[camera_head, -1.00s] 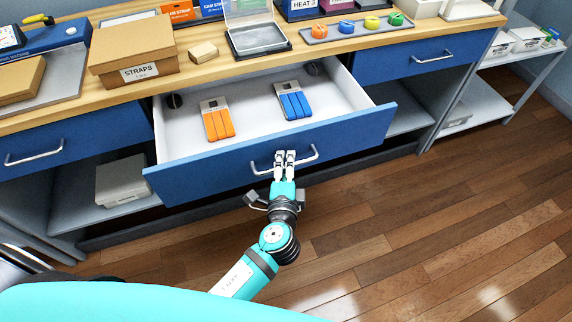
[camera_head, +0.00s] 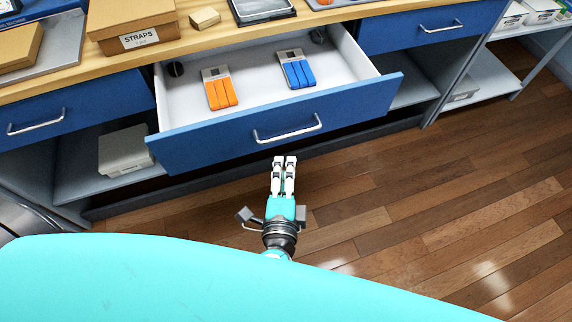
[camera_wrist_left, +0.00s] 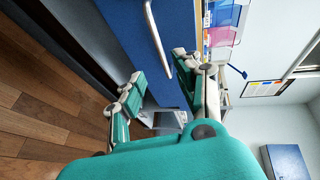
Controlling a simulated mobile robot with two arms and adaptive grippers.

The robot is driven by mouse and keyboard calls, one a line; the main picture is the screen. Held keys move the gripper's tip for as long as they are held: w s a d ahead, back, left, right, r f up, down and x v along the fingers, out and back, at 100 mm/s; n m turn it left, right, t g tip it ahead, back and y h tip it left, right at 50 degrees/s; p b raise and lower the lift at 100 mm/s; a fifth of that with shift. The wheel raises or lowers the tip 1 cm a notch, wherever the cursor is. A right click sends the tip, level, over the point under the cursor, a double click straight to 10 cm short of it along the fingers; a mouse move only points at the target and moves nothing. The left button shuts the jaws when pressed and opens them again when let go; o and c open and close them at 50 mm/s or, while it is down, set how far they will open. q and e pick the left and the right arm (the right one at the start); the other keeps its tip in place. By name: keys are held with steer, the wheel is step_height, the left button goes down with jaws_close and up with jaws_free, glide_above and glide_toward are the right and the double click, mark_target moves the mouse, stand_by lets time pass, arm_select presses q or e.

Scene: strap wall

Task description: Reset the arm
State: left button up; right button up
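My left gripper (camera_head: 284,161) is in front of the pulled-out blue drawer (camera_head: 210,138), just below its silver handle (camera_head: 288,128) in the head view. It is empty and clear of the handle. In the left wrist view its two fingers (camera_wrist_left: 157,75) stand apart, with the handle (camera_wrist_left: 157,36) beyond them. The open drawer holds an orange strap bundle (camera_head: 220,93) and a blue strap bundle (camera_head: 298,74). My right gripper is not in view.
A wooden worktop (camera_head: 185,50) carries a cardboard straps box (camera_head: 134,25) and a small wooden block (camera_head: 205,17). A closed drawer with a handle is on each side. A grey box (camera_head: 124,150) sits on the lower shelf. The wood floor (camera_head: 420,200) at right is clear.

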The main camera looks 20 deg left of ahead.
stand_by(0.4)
arm_select(q)
steer(key=s+a+f+n+g+h, duration=0.1)
steer(key=s+f+g, duration=0.2)
steer(key=f, duration=0.8)
steer(key=s+a+f+g+h+p, duration=0.1)
steer(key=s+f+g, duration=0.2)
steer(key=f, duration=0.7)
steer(key=s+a+f+n+g, duration=0.1)
steer(key=s+f+g, duration=0.15)
steer(key=f, duration=0.85)
steer(key=s+a+f+n+g, duration=0.3)
steer(key=s+a+f+n, duration=0.2)
steer(key=s, duration=0.5)
steer(key=s+a+f+n+g+h, duration=0.1)
steer(key=s+a+f+n+g, duration=0.2)
steer(key=s+f, duration=0.7)
steer(key=s+a+n+p, duration=0.1)
steer(key=a+n, duration=0.1)
steer(key=a, duration=0.1)
steer(key=shift+s+a+f, duration=0.15)
steer(key=shift+s+f, duration=0.1)
steer(key=shift+s, duration=0.05)
